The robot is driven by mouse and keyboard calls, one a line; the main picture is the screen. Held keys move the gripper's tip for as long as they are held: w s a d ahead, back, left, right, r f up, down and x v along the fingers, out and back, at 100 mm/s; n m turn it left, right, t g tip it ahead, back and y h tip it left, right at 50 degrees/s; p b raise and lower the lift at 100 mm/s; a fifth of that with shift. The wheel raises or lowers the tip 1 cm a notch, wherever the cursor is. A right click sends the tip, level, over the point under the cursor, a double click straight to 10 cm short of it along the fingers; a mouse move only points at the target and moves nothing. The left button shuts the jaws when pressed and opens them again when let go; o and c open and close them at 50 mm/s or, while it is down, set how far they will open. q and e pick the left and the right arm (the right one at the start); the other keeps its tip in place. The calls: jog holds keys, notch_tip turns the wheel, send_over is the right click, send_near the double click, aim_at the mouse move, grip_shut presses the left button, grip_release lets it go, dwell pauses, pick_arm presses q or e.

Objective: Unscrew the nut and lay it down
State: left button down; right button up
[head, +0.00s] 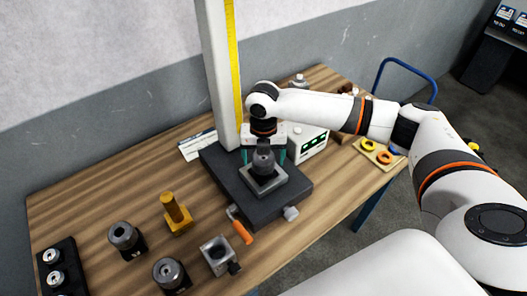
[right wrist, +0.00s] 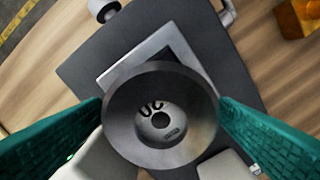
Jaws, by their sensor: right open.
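A dark grey round part (head: 263,163) stands upright on a square grey plate (head: 280,180), on top of a black base (head: 230,183). In the right wrist view its round top (right wrist: 190,88) shows end-on, with a recess, a small central hole and dark marks. I cannot tell where the nut ends and the part below it begins. My right gripper (head: 263,157) points down over this part. Its teal fingers are open, one on either side of the round top; whether they touch it is unclear. My left gripper is not in view.
A pale column (head: 218,75) with a yellow scale rises behind the base. An orange-handled lever (head: 242,231) sticks out in front. An amber block with a post (head: 177,215), grey round parts (head: 123,236) and a hollow square block (head: 218,255) stand at the front left.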

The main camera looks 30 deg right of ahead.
jog(key=c, duration=1.1)
jog(key=shift+r+n+p, duration=0.2)
jog(key=shift+n+p, duration=0.2)
jog(key=shift+n, duration=0.1)
jog(key=shift+c, duration=0.2)
jog(key=n+p, duration=0.1)
jog(key=n, duration=0.2)
jog(key=n+p, duration=0.1)
jog(key=n, duration=0.1)
jog(key=shift+n, duration=0.4)
jog(key=shift+f+n, duration=0.15)
jog(key=shift+n, duration=1.05)
jog(key=o, duration=1.1)
jog(key=shift+d, duration=0.1)
